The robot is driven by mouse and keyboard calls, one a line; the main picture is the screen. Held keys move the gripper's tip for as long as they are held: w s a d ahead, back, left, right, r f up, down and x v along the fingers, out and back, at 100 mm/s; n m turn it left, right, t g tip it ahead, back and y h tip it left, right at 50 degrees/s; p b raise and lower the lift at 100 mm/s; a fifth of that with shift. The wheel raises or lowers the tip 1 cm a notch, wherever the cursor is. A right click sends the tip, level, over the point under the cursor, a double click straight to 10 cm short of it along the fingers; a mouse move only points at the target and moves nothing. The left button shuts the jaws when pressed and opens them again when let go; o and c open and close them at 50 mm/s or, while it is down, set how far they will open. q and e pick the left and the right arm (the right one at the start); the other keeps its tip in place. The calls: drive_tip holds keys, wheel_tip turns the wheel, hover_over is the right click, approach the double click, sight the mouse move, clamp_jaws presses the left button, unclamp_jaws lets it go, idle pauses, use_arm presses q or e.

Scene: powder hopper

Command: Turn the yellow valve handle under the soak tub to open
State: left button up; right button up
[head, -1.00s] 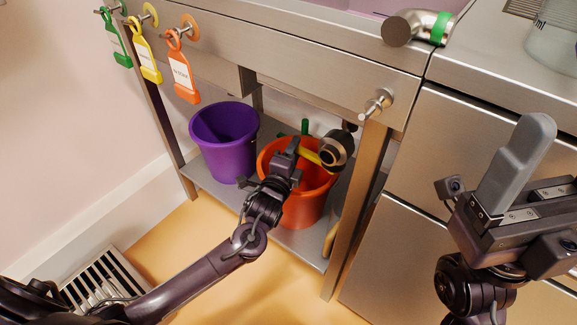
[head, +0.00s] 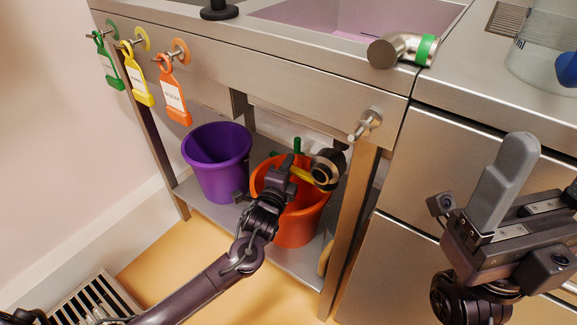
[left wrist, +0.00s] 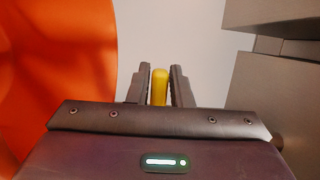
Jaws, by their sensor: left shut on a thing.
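The yellow valve handle (head: 302,174) sticks out to the left from a dark valve with a round metal end (head: 327,170), under the soak tub (head: 330,27). My left gripper (head: 287,170) is shut on the handle's outer end. In the left wrist view the yellow handle (left wrist: 160,86) stands between the two dark fingers of my left gripper (left wrist: 160,84); the valve body cannot be made out there. My right gripper (head: 507,180) is at the right, away from the valve, with a grey finger pointing up; its opening cannot be judged.
An orange bucket (head: 296,228) stands below the valve, beside a purple bucket (head: 216,165), on a low shelf. A metal table leg (head: 349,235) stands right of the valve. Green, yellow and orange tags (head: 174,100) hang along the front panel.

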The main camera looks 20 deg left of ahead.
use_arm(q)
drive_tip(key=s, duration=0.1)
drive_tip(key=s+p, duration=0.1)
drive_tip(key=shift+s+a+p, duration=0.25)
drive_tip(key=shift+s+p, duration=0.05)
drive_tip(key=s+p, duration=0.2)
drive_tip(key=shift+s, duration=0.45)
